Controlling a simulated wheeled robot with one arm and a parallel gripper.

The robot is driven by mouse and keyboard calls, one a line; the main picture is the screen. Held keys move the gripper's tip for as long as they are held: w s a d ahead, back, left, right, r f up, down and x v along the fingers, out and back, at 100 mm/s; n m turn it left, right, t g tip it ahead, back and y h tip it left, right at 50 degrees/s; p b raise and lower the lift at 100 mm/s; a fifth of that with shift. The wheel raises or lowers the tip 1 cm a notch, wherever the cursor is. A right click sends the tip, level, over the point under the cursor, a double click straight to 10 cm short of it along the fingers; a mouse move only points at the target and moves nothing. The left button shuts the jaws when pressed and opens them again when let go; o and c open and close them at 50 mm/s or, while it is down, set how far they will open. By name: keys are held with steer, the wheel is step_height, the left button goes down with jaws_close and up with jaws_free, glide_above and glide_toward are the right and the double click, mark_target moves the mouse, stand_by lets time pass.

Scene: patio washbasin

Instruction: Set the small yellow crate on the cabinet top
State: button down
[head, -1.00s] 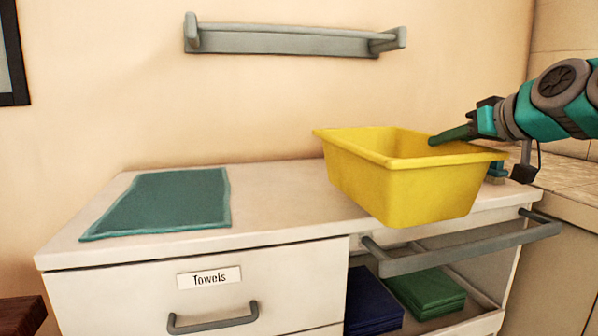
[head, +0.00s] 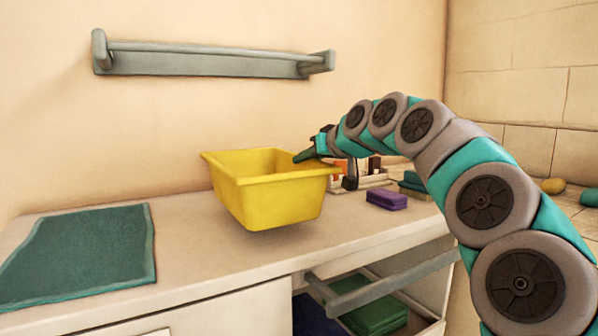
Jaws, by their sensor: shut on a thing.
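The small yellow crate (head: 281,203) is upright in the head view, over the middle of the cabinet top (head: 195,255). My gripper (head: 306,155) is shut on the crate's right rim, with one finger showing over the inside of the wall. The other finger is hidden. A dark shade lies under the crate. I cannot tell for sure whether its base touches the top or hangs slightly above it.
A green mat (head: 82,257) lies on the left of the top. A purple block (head: 387,199) and a tray (head: 375,181) with small items stand right of the crate. A drawer with folded cloths (head: 372,309) is open below. A grey rail (head: 205,63) is on the wall.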

steer(key=shift+w+a+f, duration=0.2)
steer(key=shift+w+a, duration=0.4)
steer(key=shift+a, duration=0.15)
steer(key=shift+f, duration=1.8)
steer(key=c, duration=0.8)
jaws_free()
steer(key=b+v, duration=0.1)
steer(key=v, duration=1.1)
